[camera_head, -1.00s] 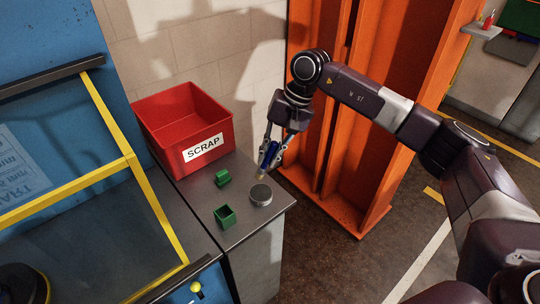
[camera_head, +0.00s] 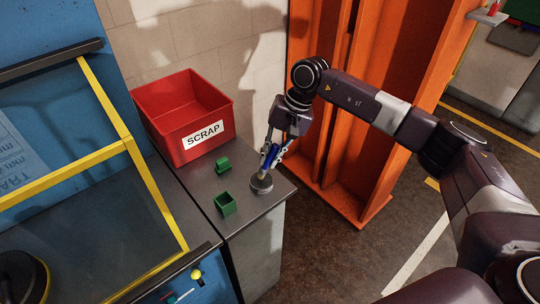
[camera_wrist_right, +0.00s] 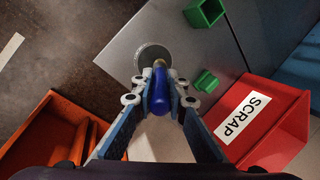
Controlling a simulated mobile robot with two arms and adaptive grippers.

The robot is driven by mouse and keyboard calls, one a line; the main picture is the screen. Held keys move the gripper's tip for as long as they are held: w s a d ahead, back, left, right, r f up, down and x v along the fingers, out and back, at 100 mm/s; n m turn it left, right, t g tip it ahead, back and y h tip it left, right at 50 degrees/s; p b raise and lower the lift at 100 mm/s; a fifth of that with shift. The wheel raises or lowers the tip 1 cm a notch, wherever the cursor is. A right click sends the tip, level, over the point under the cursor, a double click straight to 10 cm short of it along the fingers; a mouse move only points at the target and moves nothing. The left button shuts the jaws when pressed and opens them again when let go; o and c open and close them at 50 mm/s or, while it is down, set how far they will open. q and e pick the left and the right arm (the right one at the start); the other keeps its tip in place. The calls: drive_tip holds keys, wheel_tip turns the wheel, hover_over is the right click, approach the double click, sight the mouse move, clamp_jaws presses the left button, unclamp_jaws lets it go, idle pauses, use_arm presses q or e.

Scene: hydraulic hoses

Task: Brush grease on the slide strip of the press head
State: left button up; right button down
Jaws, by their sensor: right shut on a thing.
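My right gripper (camera_head: 272,150) is shut on the blue handle of a brush (camera_head: 267,162). The handle shows between the fingers in the right wrist view (camera_wrist_right: 158,92). The brush points down, its tip over or in a round grey tin (camera_head: 262,186) on the grey cabinet top; I cannot tell if it touches the grease. The tin also shows in the right wrist view (camera_wrist_right: 151,52). A blue machine (camera_head: 50,95) with a yellow-framed clear guard, perhaps the press, stands at the left. I cannot make out the slide strip. My left gripper is not in view.
A red SCRAP bin (camera_head: 165,125) stands at the back of the cabinet top (camera_head: 240,218). Two small green holders (camera_head: 225,204) (camera_head: 223,165) sit left of the tin. An orange steel column (camera_head: 350,205) rises close behind and right of my right arm.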

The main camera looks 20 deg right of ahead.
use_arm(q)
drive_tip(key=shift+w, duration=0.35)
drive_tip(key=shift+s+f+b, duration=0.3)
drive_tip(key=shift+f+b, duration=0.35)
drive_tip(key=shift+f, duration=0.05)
use_arm(e)
drive_tip(key=shift+f, duration=0.6)
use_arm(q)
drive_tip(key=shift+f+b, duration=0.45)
use_arm(e)
drive_tip(key=shift+s+f, duration=0.1)
drive_tip(key=shift+f, duration=0.05)
idle(1.5)
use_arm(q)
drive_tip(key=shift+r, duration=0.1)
use_arm(e)
wheel_tip(320, 180, up, 2)
drive_tip(key=shift+r+p, duration=0.1)
drive_tip(key=shift+p, duration=0.3)
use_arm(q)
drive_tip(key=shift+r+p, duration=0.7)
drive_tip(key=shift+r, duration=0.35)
use_arm(e)
drive_tip(key=shift+r, duration=2.55)
